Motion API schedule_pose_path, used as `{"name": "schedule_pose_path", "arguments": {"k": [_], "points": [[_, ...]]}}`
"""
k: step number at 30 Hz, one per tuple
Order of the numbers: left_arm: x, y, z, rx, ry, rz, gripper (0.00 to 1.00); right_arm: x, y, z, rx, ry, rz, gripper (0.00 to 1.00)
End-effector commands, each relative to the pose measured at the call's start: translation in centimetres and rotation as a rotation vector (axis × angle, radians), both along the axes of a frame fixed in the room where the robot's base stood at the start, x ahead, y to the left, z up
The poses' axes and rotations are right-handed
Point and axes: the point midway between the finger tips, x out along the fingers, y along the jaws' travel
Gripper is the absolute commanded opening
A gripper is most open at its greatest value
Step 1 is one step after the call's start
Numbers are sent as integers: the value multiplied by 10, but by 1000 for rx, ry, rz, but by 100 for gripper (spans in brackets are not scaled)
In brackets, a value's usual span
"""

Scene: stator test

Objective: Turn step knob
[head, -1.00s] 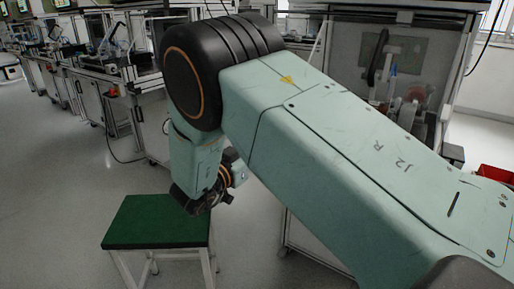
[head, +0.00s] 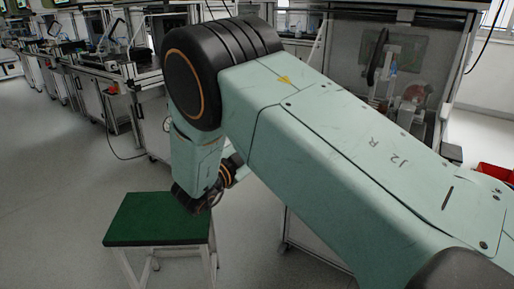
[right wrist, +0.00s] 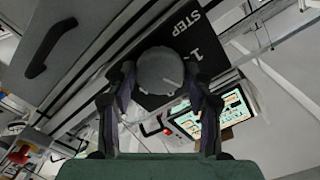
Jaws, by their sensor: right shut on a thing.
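The round grey step knob (right wrist: 160,70) sits on a black panel marked STEP (right wrist: 187,24) in the right wrist view. A short pale line shows on the knob's face. My right gripper (right wrist: 160,78) has its two dark fingers on either side of the knob and is shut on it. In the head view my right arm fills the middle, and the knob and the right gripper's fingers are hidden. My left gripper is in neither view.
A lit screen (right wrist: 197,118) and a red button (right wrist: 150,128) are near the knob. A black handle (right wrist: 50,48) is at upper left. In the head view a green-topped stool (head: 155,220) stands below my arm, with workbenches behind and open floor at left.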

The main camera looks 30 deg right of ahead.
Motion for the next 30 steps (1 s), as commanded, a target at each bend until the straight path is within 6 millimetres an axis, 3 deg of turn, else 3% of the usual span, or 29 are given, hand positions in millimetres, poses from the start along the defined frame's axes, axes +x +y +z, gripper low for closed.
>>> {"name": "schedule_pose_path", "arguments": {"k": [13, 14, 15, 21, 30], "points": [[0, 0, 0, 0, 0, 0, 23, 1, -1, 4, 0, -17, -3, 20], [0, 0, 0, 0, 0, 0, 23, 1, -1, 4, 0, -17, -3, 53], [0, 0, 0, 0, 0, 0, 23, 1, -1, 4, 0, -17, -3, 57], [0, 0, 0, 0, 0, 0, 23, 0, 0, 2, 2, -13, -2, 74], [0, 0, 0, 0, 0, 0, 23, 0, 0, 1, 2, -11, -1, 75]]}}
